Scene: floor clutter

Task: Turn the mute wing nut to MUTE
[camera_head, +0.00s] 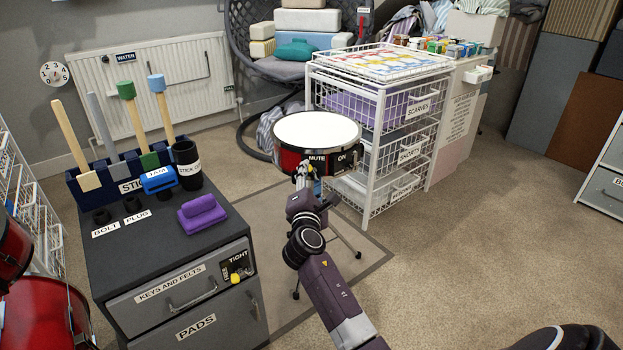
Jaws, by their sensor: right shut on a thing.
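The snare drum (316,130) has a white head and a red shell and stands on a thin stand. Its front carries a dark plate with the labels MUTE, on the left, and ON, on the right. My right gripper (306,172) reaches up to the drum's front, just below the MUTE label. It is shut on a small yellow piece (312,168), which looks like the mute wing nut. The fingers hide most of it, so its exact angle cannot be told. My left gripper is not in view.
A white wire basket rack (369,165) stands close behind the drum. Carpet on the right is clear.

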